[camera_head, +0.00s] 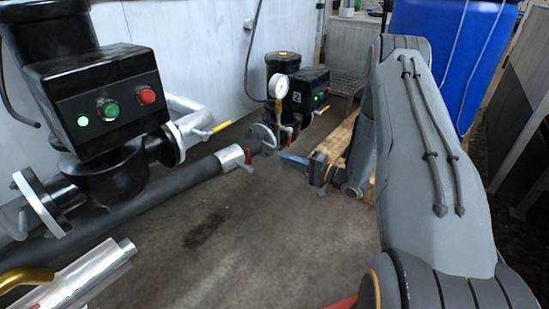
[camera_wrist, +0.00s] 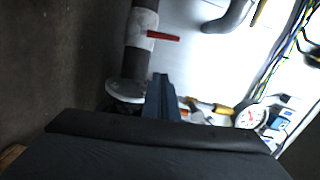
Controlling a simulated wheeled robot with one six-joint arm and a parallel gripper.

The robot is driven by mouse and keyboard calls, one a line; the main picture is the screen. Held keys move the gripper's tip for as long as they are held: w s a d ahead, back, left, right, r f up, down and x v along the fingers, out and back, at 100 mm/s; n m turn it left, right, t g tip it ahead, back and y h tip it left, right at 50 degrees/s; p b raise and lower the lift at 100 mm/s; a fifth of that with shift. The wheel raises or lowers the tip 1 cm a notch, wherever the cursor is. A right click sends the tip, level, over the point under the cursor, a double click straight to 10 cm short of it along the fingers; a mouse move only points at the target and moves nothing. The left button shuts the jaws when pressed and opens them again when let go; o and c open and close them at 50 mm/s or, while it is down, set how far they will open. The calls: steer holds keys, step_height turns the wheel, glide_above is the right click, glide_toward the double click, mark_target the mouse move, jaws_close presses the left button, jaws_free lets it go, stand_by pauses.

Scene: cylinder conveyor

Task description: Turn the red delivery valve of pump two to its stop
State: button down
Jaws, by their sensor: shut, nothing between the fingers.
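Pump two (camera_head: 302,92) is the black pump at the back, with a "2" on its box and a round gauge. The red lever valve (camera_head: 247,156) sits on a pale collar of the dark floor pipe in front of it. In the wrist view the red lever (camera_wrist: 163,36) sticks out sideways from the white valve body (camera_wrist: 142,28). My gripper (camera_head: 284,158) is to the right of the lever in the head view, apart from it. Its blue fingers (camera_wrist: 160,88) are shut and empty, with a visible gap to the lever in the wrist view.
A nearer black pump (camera_head: 105,95) with green and red buttons stands at left. A yellow handle (camera_head: 220,128) is on its pipe. A silver pipe (camera_head: 85,278) is at front left. A blue barrel (camera_head: 440,50) stands behind my arm. The middle floor is clear.

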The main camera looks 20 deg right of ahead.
mark_target(249, 160)
steer(key=w+a+b, duration=0.3)
steer(key=w+a, duration=0.2)
steer(key=a, duration=0.4)
steer(key=shift+f, duration=0.3)
